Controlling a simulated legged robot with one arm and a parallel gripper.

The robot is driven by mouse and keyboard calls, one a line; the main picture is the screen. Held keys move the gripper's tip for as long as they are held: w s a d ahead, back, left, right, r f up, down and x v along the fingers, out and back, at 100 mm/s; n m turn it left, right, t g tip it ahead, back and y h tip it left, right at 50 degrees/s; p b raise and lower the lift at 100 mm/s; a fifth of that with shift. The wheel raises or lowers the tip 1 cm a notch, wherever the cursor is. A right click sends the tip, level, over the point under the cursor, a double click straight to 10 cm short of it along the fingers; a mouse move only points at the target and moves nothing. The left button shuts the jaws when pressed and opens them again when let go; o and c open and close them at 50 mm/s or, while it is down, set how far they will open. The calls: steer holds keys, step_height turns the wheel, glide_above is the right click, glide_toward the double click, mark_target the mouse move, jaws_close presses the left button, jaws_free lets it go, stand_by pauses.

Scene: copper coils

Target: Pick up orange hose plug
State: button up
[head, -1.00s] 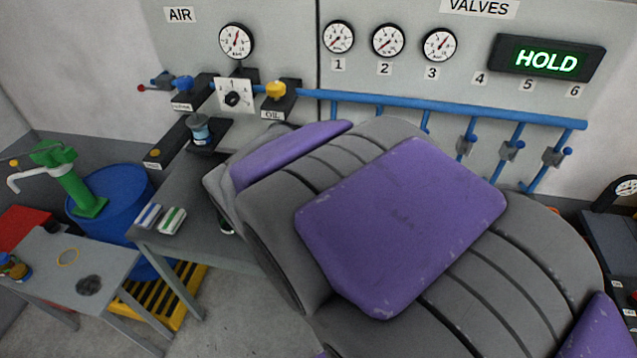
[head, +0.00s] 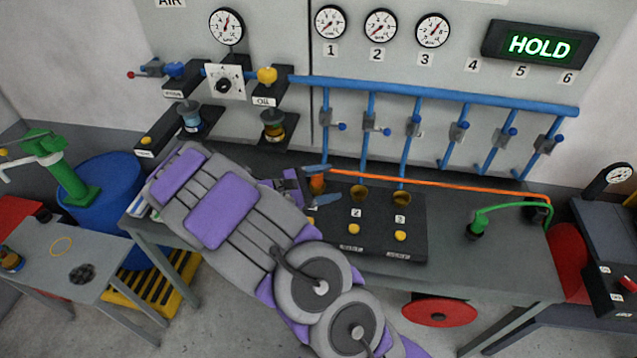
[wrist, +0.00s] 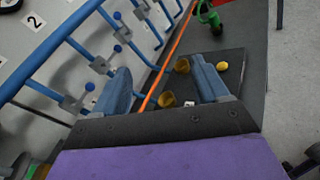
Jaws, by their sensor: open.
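The orange hose plug (head: 317,183) stands at the left end of the black socket panel, partly hidden by my gripper. Its orange hose (head: 440,178) runs right along the back of the bench. My gripper (head: 325,184) is open, with its blue-grey fingers on the far and near sides of the plug in the head view. I cannot tell whether they touch it. In the wrist view the orange hose (wrist: 168,70) passes between the fingertips (wrist: 160,66). The plug's lower part is hidden there.
Brass sockets 2 (head: 358,193) and 3 (head: 401,197) sit right of the plug, with yellow buttons (head: 354,229) in front. Blue pipes with valves (head: 370,125) hang behind. A green hose fitting (head: 477,227) stands to the right. The bench between is clear.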

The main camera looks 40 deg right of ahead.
steer(key=w+a+f+n+t+h, duration=0.2)
steer(key=w+f+n+t, duration=0.25)
steer(key=w+f, duration=0.3)
steer(key=n+t, duration=0.4)
steer(key=n, duration=0.2)
glide_toward(317, 182)
steer(key=shift+t, duration=0.25)
steer(key=b+x, duration=0.1)
steer(key=x, duration=0.3)
steer(key=b+x, duration=0.1)
steer(key=x, duration=0.4)
steer(key=w+b+x, duration=0.1)
steer(key=x, duration=0.3)
steer(key=shift+w+d+f, duration=0.1)
steer(key=shift+d+f, duration=0.05)
steer(key=shift+d, duration=0.15)
steer(key=shift+a, duration=0.1)
steer(key=c, duration=1.2)
steer(key=shift+o, duration=0.2)
